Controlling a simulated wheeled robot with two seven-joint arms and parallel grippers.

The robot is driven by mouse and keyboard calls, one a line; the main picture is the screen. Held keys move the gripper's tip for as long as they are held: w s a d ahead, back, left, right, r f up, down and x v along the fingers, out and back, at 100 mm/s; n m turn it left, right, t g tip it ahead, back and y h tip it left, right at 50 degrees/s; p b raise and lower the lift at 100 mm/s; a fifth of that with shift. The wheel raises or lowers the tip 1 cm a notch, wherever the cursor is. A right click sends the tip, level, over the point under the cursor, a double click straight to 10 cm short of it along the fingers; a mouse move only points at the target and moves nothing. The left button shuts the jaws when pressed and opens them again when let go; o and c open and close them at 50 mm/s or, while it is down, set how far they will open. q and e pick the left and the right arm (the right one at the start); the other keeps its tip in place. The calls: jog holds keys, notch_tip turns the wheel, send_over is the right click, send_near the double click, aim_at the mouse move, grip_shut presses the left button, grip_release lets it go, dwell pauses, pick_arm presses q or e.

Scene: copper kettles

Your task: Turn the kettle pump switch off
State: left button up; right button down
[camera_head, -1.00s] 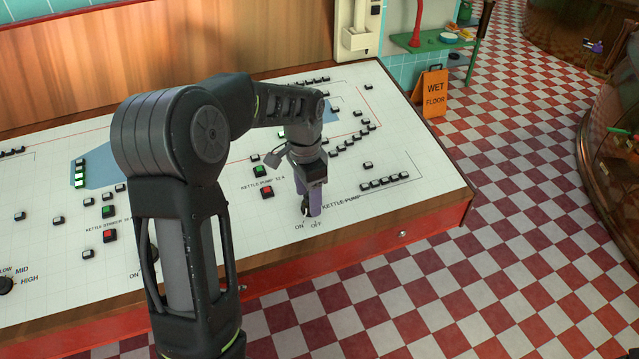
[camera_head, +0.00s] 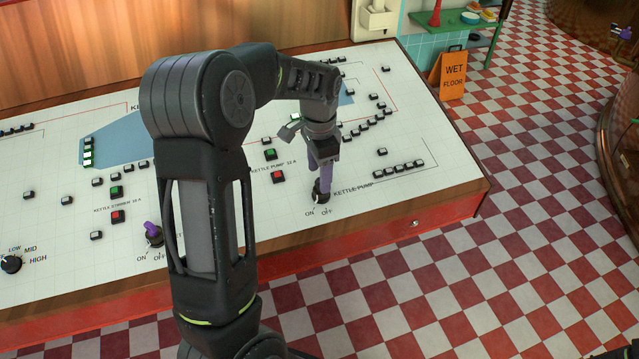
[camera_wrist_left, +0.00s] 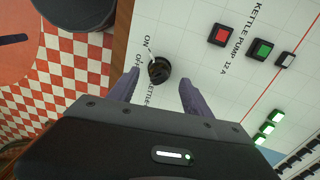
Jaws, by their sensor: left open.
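The kettle pump switch is a black rotary knob (camera_head: 320,198) near the front edge of the white control panel (camera_head: 400,185), with ON and OFF printed in front of it. In the wrist view the knob (camera_wrist_left: 159,71) lies between the two purple fingers, with a visible gap to the right one. My left gripper (camera_head: 323,180) points down at the knob and is open. My right gripper is not in view.
Red (camera_head: 278,177) and green (camera_head: 270,154) pump buttons sit behind the knob to the left. Another switch with a purple handle (camera_head: 152,231) is left of my arm. An orange wet floor sign (camera_head: 453,76) stands beyond the panel's right end.

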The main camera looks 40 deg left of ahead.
pick_arm(q)
notch_tip(320, 180, down, 5)
jog(key=shift+r+p, duration=0.1)
jog(key=shift+p, duration=0.2)
jog(key=shift+c, duration=0.2)
grip_shut()
dwell(0.4)
